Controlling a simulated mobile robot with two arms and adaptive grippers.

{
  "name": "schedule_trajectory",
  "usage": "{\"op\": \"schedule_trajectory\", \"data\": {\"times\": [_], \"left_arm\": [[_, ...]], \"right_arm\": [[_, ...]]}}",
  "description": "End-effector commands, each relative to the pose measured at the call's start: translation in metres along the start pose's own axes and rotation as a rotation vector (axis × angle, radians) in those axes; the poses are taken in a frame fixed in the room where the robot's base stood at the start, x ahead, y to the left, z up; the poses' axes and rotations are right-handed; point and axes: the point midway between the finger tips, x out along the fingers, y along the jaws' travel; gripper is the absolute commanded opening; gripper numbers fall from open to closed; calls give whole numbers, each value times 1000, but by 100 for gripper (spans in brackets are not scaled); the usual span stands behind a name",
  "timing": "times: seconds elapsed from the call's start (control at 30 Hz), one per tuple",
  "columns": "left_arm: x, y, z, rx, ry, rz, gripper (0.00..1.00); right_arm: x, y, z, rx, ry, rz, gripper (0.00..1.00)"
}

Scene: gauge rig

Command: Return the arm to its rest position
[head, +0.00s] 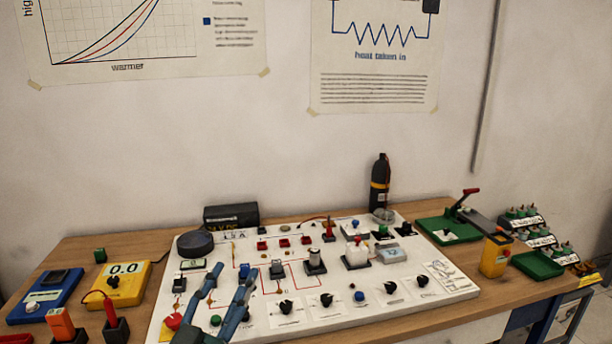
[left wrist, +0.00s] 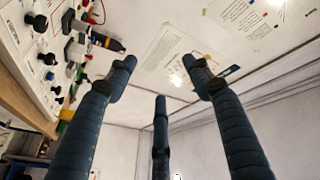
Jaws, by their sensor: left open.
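My left gripper (head: 228,276) is at the front left of the white rig board (head: 320,319) in the head view. Its blue fingers are spread apart and point up. In the left wrist view, the fingers of my left gripper (left wrist: 159,70) stand apart with nothing between them. Behind them are the wall and a poster, with the board off to the left. The gripper looks empty. It hides part of the board's front left; I cannot tell its exact height above it. My right gripper is in neither view.
The board carries several knobs, plugs and blocks. A red button (head: 173,321) is just left of my gripper. A yellow meter (head: 124,286) and a blue meter (head: 45,296) lie further left. A black bottle (head: 379,187) stands behind the board. Green trays are at the right.

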Motion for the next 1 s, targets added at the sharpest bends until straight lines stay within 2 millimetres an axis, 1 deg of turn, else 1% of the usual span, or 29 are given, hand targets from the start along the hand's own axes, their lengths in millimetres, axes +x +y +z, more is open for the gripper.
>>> {"op": "schedule_trajectory", "data": {"times": [0.03, 0.07, 0.1, 0.17, 0.2, 0.27, 0.3, 0.33, 0.4, 0.5, 0.63, 0.8, 0.87, 0.9, 1.0], "left_arm": [[-16, 3, 35, -57, -130, -8, 51], [-27, 5, 56, -86, -207, -10, 51], [-43, 9, 82, -122, -308, -8, 51], [-71, 19, 118, -171, -456, 3, 51], [-92, 27, 139, -201, -551, 16, 51], [-126, 40, 167, -242, -689, 41, 51], [-149, 50, 182, -269, -775, 62, 51], [-166, 56, 191, -285, -833, 78, 51], [-202, 71, 207, -319, -954, 116, 51], [-246, 88, 219, -354, -1088, 167, 51], [-294, 106, 226, -390, -1228, 231, 51], [-349, 124, 225, -429, -1376, 312, 51], [-368, 130, 223, -441, -1423, 342, 51], [-371, 135, 229, -442, -1438, 351, 51], [-368, 150, 255, -439, -1446, 354, 51]], "right_arm": [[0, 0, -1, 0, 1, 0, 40], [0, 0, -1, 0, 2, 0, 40], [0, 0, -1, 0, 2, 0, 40], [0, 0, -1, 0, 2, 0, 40], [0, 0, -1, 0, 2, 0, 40], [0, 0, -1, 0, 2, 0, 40], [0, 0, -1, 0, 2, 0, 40], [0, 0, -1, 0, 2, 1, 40], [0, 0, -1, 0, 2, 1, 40], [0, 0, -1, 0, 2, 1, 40], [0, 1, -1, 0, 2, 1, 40], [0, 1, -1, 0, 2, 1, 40], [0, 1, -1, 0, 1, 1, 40], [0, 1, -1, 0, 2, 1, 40], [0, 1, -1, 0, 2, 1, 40]]}}
